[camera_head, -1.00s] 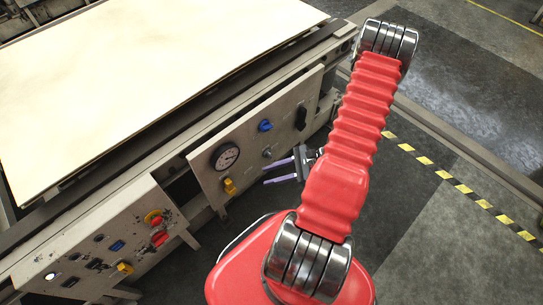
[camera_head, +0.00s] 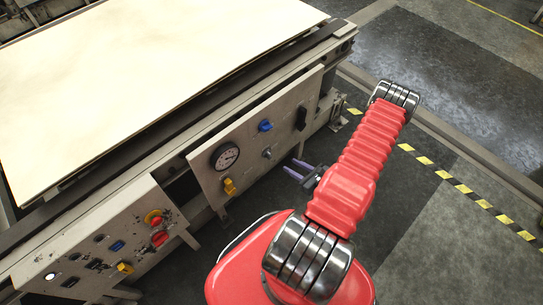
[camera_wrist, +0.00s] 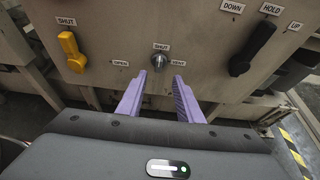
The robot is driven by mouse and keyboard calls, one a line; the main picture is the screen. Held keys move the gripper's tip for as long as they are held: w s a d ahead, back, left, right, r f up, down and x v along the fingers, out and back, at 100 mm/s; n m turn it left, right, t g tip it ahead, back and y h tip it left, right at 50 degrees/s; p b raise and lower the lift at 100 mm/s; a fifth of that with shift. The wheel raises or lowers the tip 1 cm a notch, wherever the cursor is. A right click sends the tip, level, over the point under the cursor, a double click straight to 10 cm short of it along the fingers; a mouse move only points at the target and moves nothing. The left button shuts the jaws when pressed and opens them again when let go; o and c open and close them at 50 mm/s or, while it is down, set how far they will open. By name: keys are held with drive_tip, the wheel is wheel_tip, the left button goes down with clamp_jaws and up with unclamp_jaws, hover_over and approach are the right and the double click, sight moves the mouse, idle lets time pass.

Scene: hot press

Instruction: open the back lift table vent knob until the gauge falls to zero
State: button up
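The vent knob (camera_head: 267,153) is a small metal knob on the pale side panel of the lift table. My gripper (camera_head: 290,166) has two purple fingers and stands in front of the panel, apart from the knob. In the wrist view the gripper (camera_wrist: 158,78) is open and empty, with the knob seen between and just beyond its fingertips.
A yellow valve handle (camera_head: 229,187) sits below the gauge. A blue knob (camera_head: 265,125) and a black lever (camera_head: 301,117) are higher and to the right. A control box (camera_head: 100,245) with buttons stands at left. The floor to the right is clear, with striped tape.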

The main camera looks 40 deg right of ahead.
sight(271, 155)
drive_tip(key=shift+w, duration=0.1)
drive_tip(key=x, duration=1.3)
drive_tip(key=shift+w+f, duration=0.2)
drive_tip(key=shift+w, duration=0.05)
